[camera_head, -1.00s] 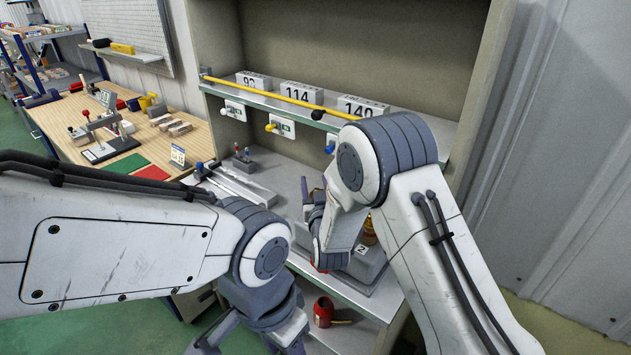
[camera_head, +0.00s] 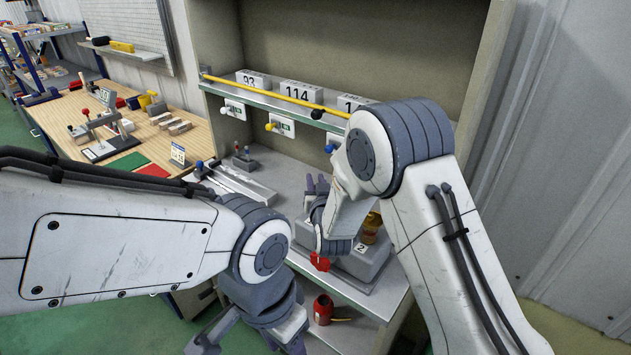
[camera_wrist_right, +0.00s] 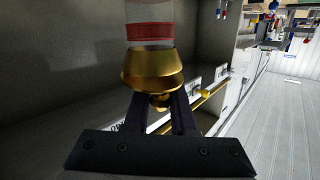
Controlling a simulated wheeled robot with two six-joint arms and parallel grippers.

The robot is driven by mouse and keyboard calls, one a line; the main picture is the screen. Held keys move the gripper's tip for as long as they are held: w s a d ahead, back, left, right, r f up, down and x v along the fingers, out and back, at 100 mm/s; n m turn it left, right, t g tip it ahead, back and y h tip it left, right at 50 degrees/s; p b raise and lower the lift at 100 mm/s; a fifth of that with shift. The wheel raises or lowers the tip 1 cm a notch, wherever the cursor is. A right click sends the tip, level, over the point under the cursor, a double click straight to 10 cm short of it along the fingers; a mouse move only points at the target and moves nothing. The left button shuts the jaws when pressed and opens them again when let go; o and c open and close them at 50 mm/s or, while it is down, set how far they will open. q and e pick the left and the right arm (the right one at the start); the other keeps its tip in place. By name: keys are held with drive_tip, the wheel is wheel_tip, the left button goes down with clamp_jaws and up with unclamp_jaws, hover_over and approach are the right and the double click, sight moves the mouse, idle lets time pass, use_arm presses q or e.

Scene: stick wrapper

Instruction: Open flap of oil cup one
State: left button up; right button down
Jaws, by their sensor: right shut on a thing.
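My right gripper (camera_head: 317,185) shows as dark purple prongs just left of my right forearm, above the shelf unit's lower worktop. In the right wrist view its fingers (camera_wrist_right: 160,112) are closed in on a small brass part under a wide brass cap. This cap belongs to an oil cup (camera_wrist_right: 152,70) with clear glass and a red band. Which numbered cup it is cannot be read there. In the head view a brass cup (camera_head: 371,228) stands by a label "2", partly behind my right arm. Cup one is not clearly visible. My left gripper (camera_head: 290,343) is low, cut by the bottom edge.
A grey block (camera_head: 362,266) carries the cup marked 2. A red can-like object (camera_head: 323,310) sits on a lower level. A shelf (camera_head: 283,108) with number blocks and a yellow rod (camera_head: 275,95) runs behind. A wooden workbench (camera_head: 160,145) with tools stands left.

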drive_tip(key=m+g, duration=0.2)
drive_tip(key=w+d+m+g+p, duration=0.1)
drive_tip(key=shift+w+r+g+y, duration=0.1)
drive_tip(key=shift+r+g+y, duration=0.25)
drive_tip(key=shift+g+y, duration=0.05)
drive_tip(key=shift+w+d+m+g+p, duration=0.15)
drive_tip(key=shift+m+g+p, duration=0.25)
drive_tip(key=shift+g+p, duration=0.3)
drive_tip(key=shift+w+f+m+g+y+p, duration=0.15)
drive_tip(key=shift+m+g+y+p, duration=0.2)
drive_tip(key=shift+y+p, duration=0.2)
drive_tip(key=c, duration=0.7)
unclamp_jaws()
drive_tip(key=shift+c, duration=0.2)
drive_tip(key=shift+s+d+r, duration=0.2)
drive_tip(key=shift+s+r, duration=0.05)
drive_tip(key=shift+s, duration=0.2)
drive_tip(key=b+v, duration=0.2)
drive_tip(key=v, duration=0.7)
drive_tip(key=shift+r, duration=0.2)
